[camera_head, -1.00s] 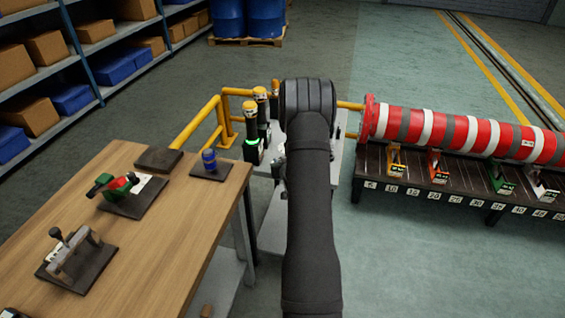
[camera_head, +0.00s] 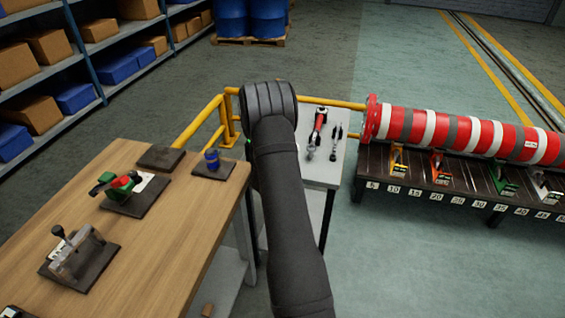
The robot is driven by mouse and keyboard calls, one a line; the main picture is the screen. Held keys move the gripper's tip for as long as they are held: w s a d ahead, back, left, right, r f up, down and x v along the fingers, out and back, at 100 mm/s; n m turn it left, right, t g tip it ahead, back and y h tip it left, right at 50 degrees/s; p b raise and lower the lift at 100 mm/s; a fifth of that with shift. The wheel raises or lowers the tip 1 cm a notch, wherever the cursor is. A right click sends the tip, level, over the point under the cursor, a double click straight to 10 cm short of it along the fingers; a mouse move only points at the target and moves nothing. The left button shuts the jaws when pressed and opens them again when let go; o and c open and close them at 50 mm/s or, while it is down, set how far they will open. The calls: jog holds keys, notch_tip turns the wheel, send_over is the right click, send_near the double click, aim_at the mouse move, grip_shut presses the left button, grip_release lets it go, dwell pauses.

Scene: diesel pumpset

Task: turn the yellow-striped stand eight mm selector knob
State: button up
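My dark arm (camera_head: 285,200) reaches up the middle of the view, and its thick rounded end link covers the left part of a small grey table (camera_head: 340,155). My gripper is out of sight behind that link, so its state does not show. Several small stands stand on the dark rack at the right: a yellow one (camera_head: 398,158), an orange-red one (camera_head: 438,165), a green one (camera_head: 502,178) and a white one (camera_head: 543,185). I cannot make out yellow stripes, an eight mm mark or a selector knob on any of them.
A red, white and grey striped cylinder (camera_head: 465,135) lies behind the stands. A red-handled tool (camera_head: 319,122) and small dark tools (camera_head: 336,145) lie on the grey table. A wooden bench (camera_head: 165,235) with fixtures fills the left. A yellow rail (camera_head: 205,120) runs behind it.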

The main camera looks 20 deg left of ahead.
jog(key=shift+m+h, duration=0.3)
jog(key=o, duration=1)
jog(key=shift+r, duration=0.1)
notch_tip(320, 180, up, 5)
jog(key=shift+d+f, duration=0.15)
jog(key=shift+f, duration=0.05)
jog(key=s+d+r, duration=0.1)
jog(key=d+r, duration=0.1)
jog(key=d, duration=0.1)
jog(key=d+r, duration=0.2)
jog(key=d, duration=0.2)
jog(key=s+d+r, duration=0.1)
jog(key=d+r, duration=0.1)
jog(key=d, duration=0.2)
jog(key=shift+s+r, duration=0.2)
jog(key=shift+s, duration=0.1)
